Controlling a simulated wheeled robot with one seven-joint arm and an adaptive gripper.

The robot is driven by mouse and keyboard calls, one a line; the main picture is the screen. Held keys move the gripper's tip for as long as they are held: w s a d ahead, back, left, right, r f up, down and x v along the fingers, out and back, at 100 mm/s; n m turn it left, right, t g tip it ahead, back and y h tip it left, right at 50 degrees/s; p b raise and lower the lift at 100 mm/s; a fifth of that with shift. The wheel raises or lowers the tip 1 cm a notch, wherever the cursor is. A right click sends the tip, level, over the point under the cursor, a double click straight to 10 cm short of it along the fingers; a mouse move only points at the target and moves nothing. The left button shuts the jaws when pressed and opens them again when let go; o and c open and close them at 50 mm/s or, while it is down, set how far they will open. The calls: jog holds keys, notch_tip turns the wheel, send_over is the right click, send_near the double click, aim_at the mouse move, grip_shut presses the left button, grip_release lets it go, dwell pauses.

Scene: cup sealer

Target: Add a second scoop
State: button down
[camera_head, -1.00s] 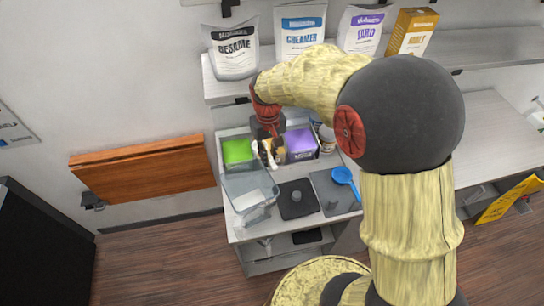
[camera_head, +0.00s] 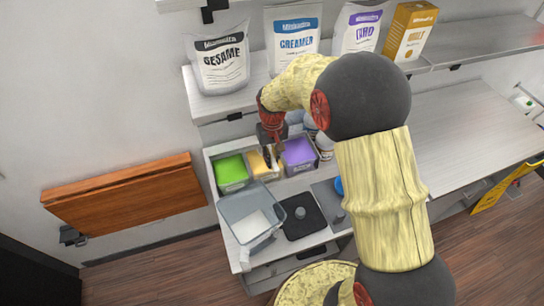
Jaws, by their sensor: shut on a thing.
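My gripper (camera_head: 271,155) points down at the middle bin of a row of three. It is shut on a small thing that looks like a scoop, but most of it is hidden. The middle bin (camera_head: 262,174) has yellow-orange contents. A bin with green contents (camera_head: 231,169) stands to its left, and a bin with purple contents (camera_head: 299,151) to its right. I cannot tell whether the held thing touches the yellow contents. A blue scoop (camera_head: 339,186) lies on the right, mostly hidden behind my arm.
A shelf above holds sesame (camera_head: 221,62) and creamer (camera_head: 291,42) bags. The counter (camera_head: 470,120) on the right is clear.

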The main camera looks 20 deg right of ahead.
notch_tip(320, 180, down, 10)
jog(key=b, duration=0.5)
jog(key=shift+b, duration=0.35)
jog(key=shift+f, duration=0.2)
dwell(1.0)
jog(key=shift+r, duration=0.15)
dwell(0.5)
jog(key=shift+r+p, duration=2.5)
jog(key=shift+r, duration=1.85)
